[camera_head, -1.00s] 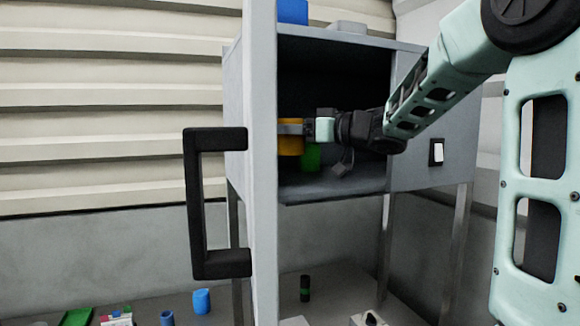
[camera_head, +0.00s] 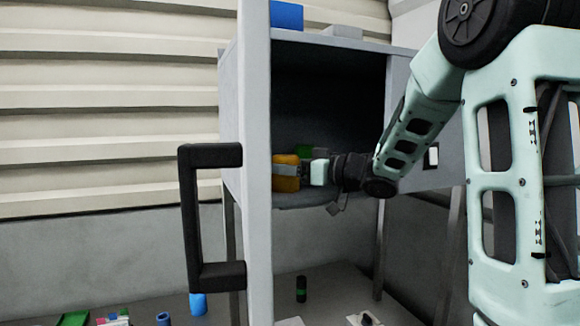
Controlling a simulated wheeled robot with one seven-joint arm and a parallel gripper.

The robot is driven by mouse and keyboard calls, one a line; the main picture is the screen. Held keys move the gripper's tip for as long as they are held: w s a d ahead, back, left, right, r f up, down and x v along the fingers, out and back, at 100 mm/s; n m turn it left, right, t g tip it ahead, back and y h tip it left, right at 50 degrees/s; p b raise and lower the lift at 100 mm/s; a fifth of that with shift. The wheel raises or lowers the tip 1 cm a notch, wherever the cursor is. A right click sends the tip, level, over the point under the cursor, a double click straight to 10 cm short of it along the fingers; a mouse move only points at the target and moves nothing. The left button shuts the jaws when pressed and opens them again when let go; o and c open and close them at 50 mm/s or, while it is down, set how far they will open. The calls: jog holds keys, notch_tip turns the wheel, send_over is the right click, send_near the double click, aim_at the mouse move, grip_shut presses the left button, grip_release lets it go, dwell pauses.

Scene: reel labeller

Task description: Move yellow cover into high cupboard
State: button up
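The yellow cover (camera_head: 287,184) is at the left of the open front of the high cupboard (camera_head: 229,120), low in the opening and close to the door. My gripper (camera_head: 291,170) reaches in from the right; its grey fingers lie across the cover and appear shut on it. The cupboard's floor is partly hidden behind my gripper. I cannot tell whether the cover touches that floor. A green object (camera_head: 303,151) shows behind the cover, inside the cupboard.
The cupboard door (camera_head: 257,90) stands open, edge-on, just left of the cover, with a black handle (camera_head: 190,220). A blue box (camera_head: 287,15) sits on top. Below, small items including a dark cylinder (camera_head: 301,289) stand on the table.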

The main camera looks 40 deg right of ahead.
jog(key=shift+o, duration=0.9)
jog(key=shift+r, duration=0.25)
jog(key=b+v, duration=0.5)
jog(key=v, duration=0.7)
jog(key=shift+f, duration=0.1)
